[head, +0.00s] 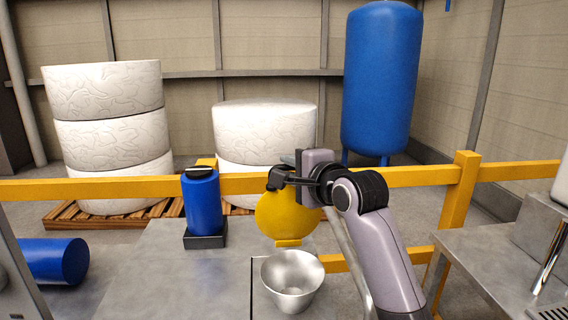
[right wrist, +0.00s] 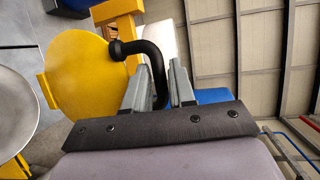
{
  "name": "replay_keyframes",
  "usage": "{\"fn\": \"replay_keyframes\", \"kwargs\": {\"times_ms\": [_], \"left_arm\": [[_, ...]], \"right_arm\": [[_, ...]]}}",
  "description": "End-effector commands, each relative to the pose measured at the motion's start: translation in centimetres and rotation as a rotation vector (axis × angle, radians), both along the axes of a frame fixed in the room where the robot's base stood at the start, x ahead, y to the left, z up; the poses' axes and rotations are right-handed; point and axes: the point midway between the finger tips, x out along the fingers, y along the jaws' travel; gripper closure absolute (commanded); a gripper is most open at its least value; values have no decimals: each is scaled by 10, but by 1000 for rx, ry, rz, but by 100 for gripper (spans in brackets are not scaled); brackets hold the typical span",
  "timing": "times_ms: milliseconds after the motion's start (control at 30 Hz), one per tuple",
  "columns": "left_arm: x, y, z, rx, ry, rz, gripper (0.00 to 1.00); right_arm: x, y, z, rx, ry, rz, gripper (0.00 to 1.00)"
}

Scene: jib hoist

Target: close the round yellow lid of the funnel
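The round yellow lid (head: 283,217) of the funnel stands open, roughly upright, behind the metal funnel (head: 293,283) on the grey bench. In the right wrist view the lid (right wrist: 80,85) is at the left, with a bent black handle (right wrist: 135,47) rising from its face. Part of the funnel's rim (right wrist: 15,110) shows at the left edge. My right gripper (head: 282,180) is at the top of the lid. My left gripper is out of view.
A blue bottle (head: 202,200) in a dark holder stands on the bench left of the funnel. A yellow railing (head: 110,187) runs behind the bench. Another metal table (head: 490,260) is at the right. The bench left of the funnel is mostly clear.

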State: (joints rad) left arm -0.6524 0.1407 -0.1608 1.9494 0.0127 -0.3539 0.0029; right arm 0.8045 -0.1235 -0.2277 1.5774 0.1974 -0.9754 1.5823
Motion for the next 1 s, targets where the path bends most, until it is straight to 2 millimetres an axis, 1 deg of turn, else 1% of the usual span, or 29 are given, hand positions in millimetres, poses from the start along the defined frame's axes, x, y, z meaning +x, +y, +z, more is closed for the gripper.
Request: {"fn": "replay_keyframes", "kwargs": {"times_ms": [100, 300, 700, 767, 800, 1000], "left_arm": [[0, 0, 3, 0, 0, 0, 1], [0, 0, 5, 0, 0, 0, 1], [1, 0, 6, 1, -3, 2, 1], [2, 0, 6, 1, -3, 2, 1], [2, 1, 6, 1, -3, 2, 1], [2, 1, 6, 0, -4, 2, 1]], "right_arm": [[12, 5, -1, -2, 0, 0, 76], [24, 10, -4, -1, 1, 0, 76], [27, 11, -5, -1, 0, 0, 76], [27, 11, -5, -1, 0, 0, 95], [27, 11, -5, -1, 0, 0, 100], [27, 11, -5, -1, -1, 0, 100]]}}
